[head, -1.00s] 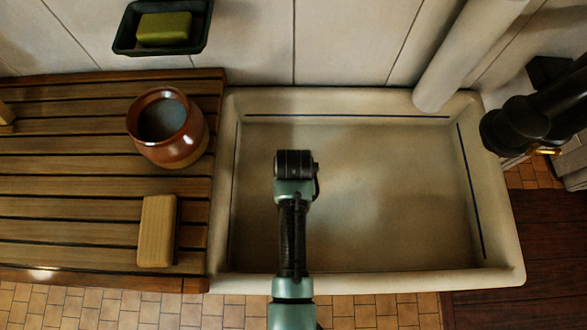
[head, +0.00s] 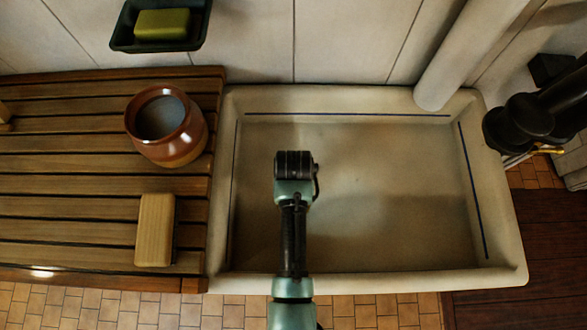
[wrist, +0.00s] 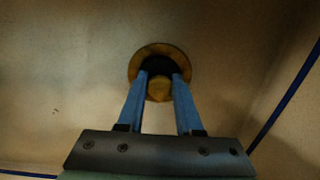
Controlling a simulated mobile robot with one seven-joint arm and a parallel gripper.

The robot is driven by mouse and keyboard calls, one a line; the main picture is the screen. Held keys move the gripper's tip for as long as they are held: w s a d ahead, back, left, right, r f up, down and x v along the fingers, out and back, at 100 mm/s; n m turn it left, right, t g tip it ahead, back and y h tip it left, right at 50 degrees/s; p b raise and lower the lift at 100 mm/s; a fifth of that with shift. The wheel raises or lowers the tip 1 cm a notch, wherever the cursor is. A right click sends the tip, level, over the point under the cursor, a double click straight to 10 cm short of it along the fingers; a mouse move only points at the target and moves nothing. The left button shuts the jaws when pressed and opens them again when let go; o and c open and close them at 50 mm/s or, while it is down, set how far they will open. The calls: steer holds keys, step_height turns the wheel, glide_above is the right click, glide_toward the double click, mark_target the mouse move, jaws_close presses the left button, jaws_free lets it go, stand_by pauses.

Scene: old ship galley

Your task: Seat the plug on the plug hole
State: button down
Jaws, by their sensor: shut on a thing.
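The sink (head: 505,245) is a wide pale basin with dark blue lines along its inner walls. My gripper is over its left half in the head view, where my wrist hides the fingers and the floor under them. In the wrist view, my gripper (wrist: 160,76) has its two blue fingers closed on the plug (wrist: 159,89), which shows as a small round brass-coloured part between them. The plug hole (wrist: 160,48) has a brass ring and shows right at the fingertips, with a dark area inside it. I cannot tell whether the plug touches the ring.
A slatted wooden board (head: 70,210) adjoins the sink on the left, with a brown glazed pot (head: 180,147) and a pale wooden block (head: 155,230) on it. A dark soap dish (head: 202,35) with green soap (head: 162,24) is on the wall. A pale pipe (head: 465,50) stands behind the sink's right corner.

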steer(key=shift+f, duration=0.25)
steer(key=c, duration=0.5)
jaws_free()
